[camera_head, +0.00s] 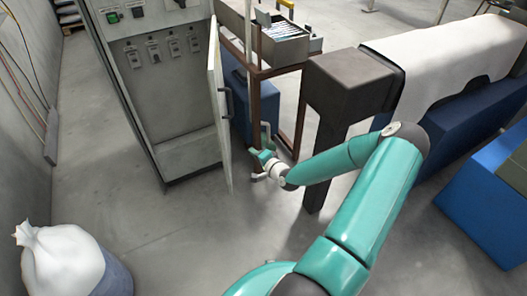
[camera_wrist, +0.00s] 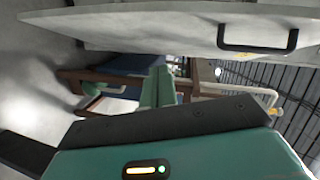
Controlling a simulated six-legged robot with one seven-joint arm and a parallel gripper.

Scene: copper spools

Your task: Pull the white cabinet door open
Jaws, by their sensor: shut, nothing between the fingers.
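The white cabinet door (camera_head: 217,105) stands swung out from the grey-white cabinet (camera_head: 165,75), seen nearly edge-on. Its dark handle (camera_head: 229,102) is on the face turned to the right. My gripper (camera_head: 259,156) is right of the door and lower in the picture than the handle, apart from both. It is shut and empty. In the wrist view, the door (camera_wrist: 120,25) spans the top, with the black bar handle (camera_wrist: 258,47) at upper right. My teal fingers (camera_wrist: 158,88) point away below the door and do not touch the handle.
A brown-framed rack (camera_head: 270,70) with a box of files (camera_head: 285,42) stands behind my gripper. A dark post-like block (camera_head: 345,85) and blue machine (camera_head: 470,120) are to the right. A white sack (camera_head: 62,262) sits at lower left. Floor before the cabinet is clear.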

